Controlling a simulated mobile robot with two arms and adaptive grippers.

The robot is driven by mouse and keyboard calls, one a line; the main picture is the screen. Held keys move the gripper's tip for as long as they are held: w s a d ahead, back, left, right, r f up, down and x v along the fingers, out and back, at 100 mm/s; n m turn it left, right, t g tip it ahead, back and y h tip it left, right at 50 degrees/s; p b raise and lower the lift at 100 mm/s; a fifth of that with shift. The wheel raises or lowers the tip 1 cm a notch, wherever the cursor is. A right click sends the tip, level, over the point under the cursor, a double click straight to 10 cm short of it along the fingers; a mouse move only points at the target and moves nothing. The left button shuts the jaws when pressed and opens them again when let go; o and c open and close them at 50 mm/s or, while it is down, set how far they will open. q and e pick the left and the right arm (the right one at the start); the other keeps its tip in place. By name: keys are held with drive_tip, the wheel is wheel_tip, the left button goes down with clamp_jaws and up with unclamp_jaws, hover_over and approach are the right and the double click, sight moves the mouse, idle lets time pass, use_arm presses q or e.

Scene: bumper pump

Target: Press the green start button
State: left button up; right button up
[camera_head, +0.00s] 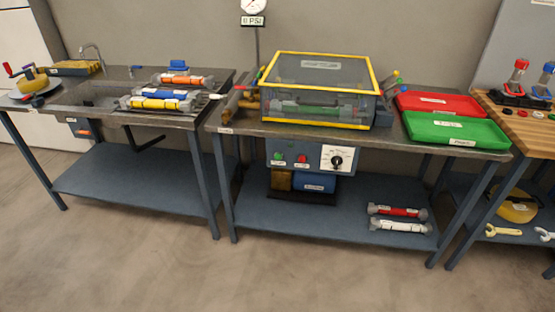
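The green start button (279,155) is on the left part of a blue-grey control panel (288,146) under the front edge of the middle table. A red button (302,159) sits to its right on the same panel, with a white label plate and black dial (337,160) further right. Small labels lie below both buttons, too small to read. Neither of my grippers is in view, and nothing covers the green button.
A yellow-framed clear box (320,66) stands on the middle table (250,127) above the panel. Red (440,101) and green (457,134) trays lie to its right. The floor in front is clear.

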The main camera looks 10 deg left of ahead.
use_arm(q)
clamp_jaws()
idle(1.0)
